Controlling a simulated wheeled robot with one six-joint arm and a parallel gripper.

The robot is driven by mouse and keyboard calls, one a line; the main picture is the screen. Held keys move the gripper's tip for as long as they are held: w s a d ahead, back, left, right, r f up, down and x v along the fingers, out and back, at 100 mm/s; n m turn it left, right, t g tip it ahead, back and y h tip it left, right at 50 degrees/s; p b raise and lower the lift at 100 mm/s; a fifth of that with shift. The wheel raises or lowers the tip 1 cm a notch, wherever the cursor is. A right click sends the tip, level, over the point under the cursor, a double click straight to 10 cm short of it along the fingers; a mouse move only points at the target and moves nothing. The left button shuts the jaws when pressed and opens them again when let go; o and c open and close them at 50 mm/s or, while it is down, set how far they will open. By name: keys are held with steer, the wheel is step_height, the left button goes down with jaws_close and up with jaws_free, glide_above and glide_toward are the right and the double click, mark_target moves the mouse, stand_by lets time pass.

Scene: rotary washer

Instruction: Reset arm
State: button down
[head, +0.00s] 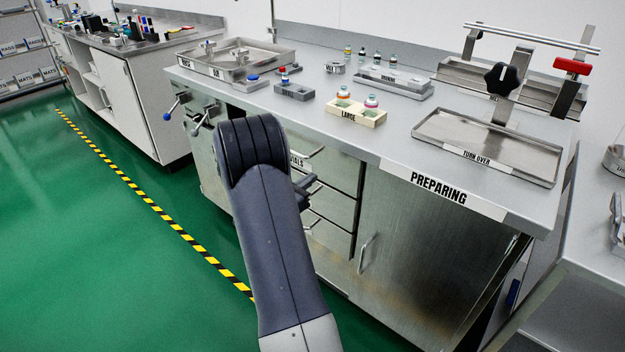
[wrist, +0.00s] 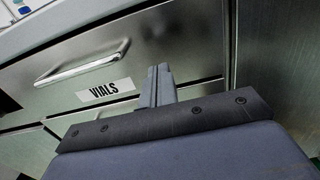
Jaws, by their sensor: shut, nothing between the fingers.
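My gripper (wrist: 158,86) shows in the wrist view with its two fingers together and nothing between them. It is in front of the steel drawer fronts, with the drawer labelled VIALS (wrist: 104,90) and its bar handle (wrist: 82,65) to its left. In the head view my arm rises from the bottom middle and hides part of the drawers; a small part of the gripper (head: 309,188) shows at its right side, near the drawer handles. I cannot tell whether the fingers touch the drawer front.
A cabinet door (head: 410,240) is right of the drawers. Green floor (head: 80,240) is clear at left.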

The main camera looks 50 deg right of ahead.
mark_target(329, 165)
steer(key=a, duration=0.7)
steer(key=shift+f, duration=0.1)
steer(key=d, duration=1.3)
steer(key=shift+w+d, duration=0.25)
steer(key=shift+a, duration=0.1)
